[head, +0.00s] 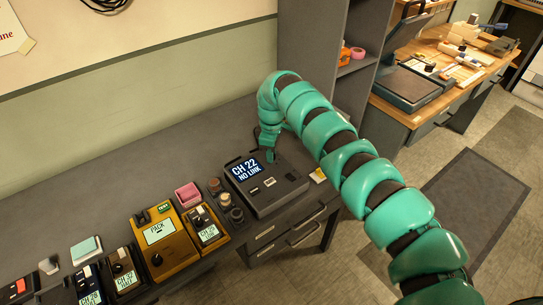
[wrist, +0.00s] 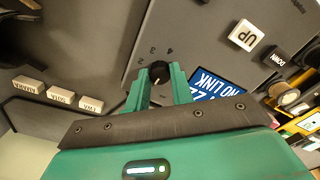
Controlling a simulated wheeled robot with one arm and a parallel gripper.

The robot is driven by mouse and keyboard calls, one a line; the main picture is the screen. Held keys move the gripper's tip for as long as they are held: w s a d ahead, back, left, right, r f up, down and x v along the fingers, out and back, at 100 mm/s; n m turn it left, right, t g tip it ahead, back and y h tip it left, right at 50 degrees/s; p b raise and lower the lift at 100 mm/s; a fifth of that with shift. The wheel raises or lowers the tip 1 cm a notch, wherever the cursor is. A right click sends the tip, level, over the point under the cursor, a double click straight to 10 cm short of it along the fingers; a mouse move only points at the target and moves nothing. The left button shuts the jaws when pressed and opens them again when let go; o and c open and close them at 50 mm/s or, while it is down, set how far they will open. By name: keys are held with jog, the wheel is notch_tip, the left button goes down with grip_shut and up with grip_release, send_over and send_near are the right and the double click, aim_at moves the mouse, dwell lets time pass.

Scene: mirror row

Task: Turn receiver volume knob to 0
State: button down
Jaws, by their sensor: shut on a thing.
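The receiver (head: 284,199) is a dark grey box on the bench, with a lit screen (head: 247,170) reading "CH 22 NO LINK". In the wrist view its small black volume knob (wrist: 158,72) stands between the two green fingers of my gripper (wrist: 160,85). My gripper is shut on the knob. Small digits curve around the knob's far side; a pale mark shows on the knob, but its exact setting is hard to read. In the head view my gripper (head: 270,155) reaches down to the receiver's back right part, and the knob is hidden there.
UP (wrist: 247,35) and DOWN (wrist: 278,57) buttons sit right of the knob in the wrist view. A yellow radio (head: 166,245), a pink box (head: 188,195) and several other devices line the bench to the left. A grey shelf (head: 312,50) stands behind my arm.

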jog(key=shift+w+n+b, duration=0.1)
jog(key=shift+n+b, duration=0.25)
jog(key=shift+n, duration=0.15)
jog(key=shift+r, duration=0.1)
jog(key=c, duration=1.2)
grip_release()
notch_tip(320, 180, up, 17)
jog(key=b, duration=0.2)
jog(key=shift+r, duration=0.15)
